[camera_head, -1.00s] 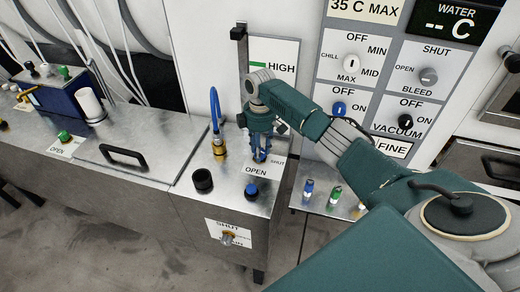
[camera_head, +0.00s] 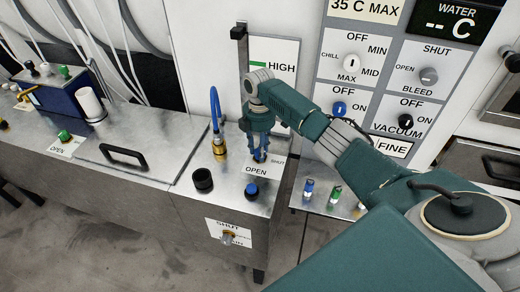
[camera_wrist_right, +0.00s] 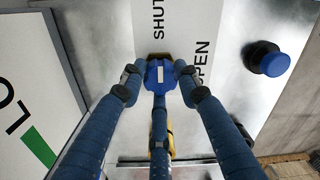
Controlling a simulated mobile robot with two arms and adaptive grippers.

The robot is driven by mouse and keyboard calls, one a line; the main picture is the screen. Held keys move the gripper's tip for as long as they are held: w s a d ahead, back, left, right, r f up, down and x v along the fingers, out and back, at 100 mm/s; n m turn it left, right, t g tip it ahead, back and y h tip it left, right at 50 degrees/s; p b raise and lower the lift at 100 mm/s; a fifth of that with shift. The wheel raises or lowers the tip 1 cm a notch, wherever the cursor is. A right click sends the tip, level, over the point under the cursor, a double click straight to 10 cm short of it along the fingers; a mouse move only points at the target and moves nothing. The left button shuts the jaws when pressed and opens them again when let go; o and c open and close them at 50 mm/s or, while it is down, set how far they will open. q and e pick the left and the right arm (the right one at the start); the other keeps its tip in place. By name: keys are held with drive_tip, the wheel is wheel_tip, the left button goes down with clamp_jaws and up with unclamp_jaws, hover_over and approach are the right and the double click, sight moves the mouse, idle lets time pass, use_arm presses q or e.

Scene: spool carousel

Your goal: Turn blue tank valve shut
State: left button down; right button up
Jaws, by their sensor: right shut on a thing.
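The blue tank valve (camera_wrist_right: 158,90) is a blue knob with a white bar across its top, on the steel bench top beside a label (camera_wrist_right: 190,28) reading SHUT and OPEN. In the wrist view the bar runs up and down the picture, with SHUT above it and OPEN to its right. My right gripper (camera_wrist_right: 160,88) points down over the knob, and its blue fingers are shut on it from the sides. In the head view the gripper (camera_head: 259,153) mostly hides the knob. My left gripper is not in view.
A brass fitting with a blue hose (camera_head: 218,143) stands left of the gripper. A black cap (camera_head: 202,180) and a blue-topped button (camera_head: 251,190) sit in front. A HIGH gauge panel (camera_head: 280,68) stands behind. A lid with a black handle (camera_head: 124,155) lies left.

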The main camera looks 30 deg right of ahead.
sight(258, 150)
drive_tip(key=shift+w+a+r, duration=0.1)
drive_tip(key=shift+w, duration=0.1)
drive_tip(key=o, duration=1.1)
drive_tip(key=shift+o, duration=0.2)
drive_tip(key=shift+s, duration=0.1)
wheel_tip(258, 150, up, 12)
drive_tip(key=shift+w, duration=0.2)
